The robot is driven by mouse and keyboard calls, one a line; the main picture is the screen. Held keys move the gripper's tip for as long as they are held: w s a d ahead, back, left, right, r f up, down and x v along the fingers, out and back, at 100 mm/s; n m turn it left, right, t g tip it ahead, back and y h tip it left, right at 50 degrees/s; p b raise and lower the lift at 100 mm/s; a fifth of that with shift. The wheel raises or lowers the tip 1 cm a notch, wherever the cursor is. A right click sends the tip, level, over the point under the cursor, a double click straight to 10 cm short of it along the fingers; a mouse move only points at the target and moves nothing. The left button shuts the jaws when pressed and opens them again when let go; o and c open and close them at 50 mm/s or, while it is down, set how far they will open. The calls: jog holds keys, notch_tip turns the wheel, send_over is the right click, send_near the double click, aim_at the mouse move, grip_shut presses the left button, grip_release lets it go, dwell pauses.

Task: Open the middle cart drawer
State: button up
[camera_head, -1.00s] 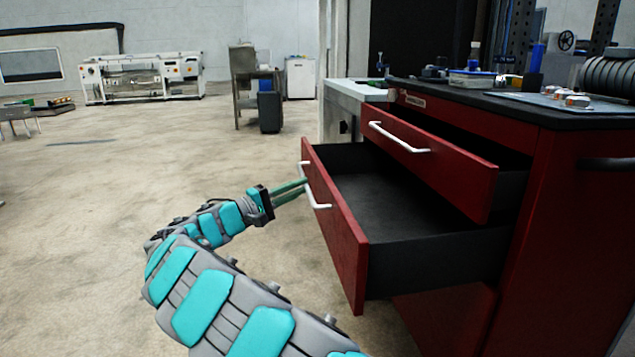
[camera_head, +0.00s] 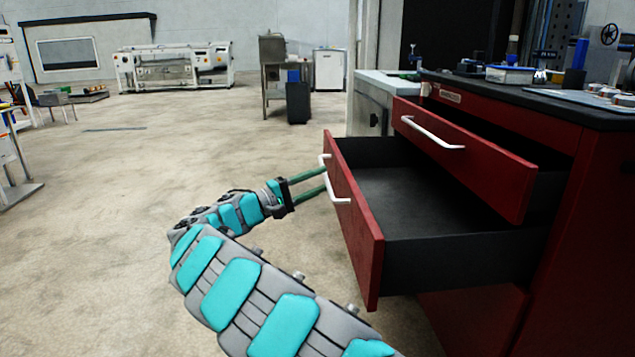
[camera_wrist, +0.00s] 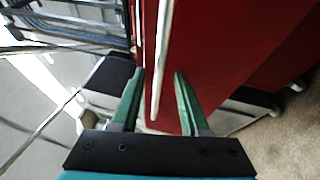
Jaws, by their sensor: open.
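The red cart (camera_head: 590,200) stands at the right in the head view. Its middle drawer (camera_head: 352,225) is pulled well out and looks empty, with a dark inside. The white bar handle (camera_head: 333,180) is on its red front. My gripper (camera_head: 325,182) is at this handle, its green fingers pointing at the drawer front. In the wrist view, the open fingers (camera_wrist: 160,78) stand either side of the white handle (camera_wrist: 162,60), in front of the red drawer front (camera_wrist: 205,45). Whether a finger touches the handle I cannot tell.
The top drawer (camera_head: 465,160) is also partly out, above the middle one. Small items and a blue-and-white box (camera_head: 510,74) lie on the dark cart top (camera_head: 540,100). A grey cabinet (camera_head: 368,105) stands behind the cart. The floor (camera_head: 130,200) at the left is clear.

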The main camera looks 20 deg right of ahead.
jog(key=shift+a, duration=0.15)
jog(key=v, duration=0.7)
jog(key=shift+a, duration=0.25)
jog(key=shift+s, duration=0.1)
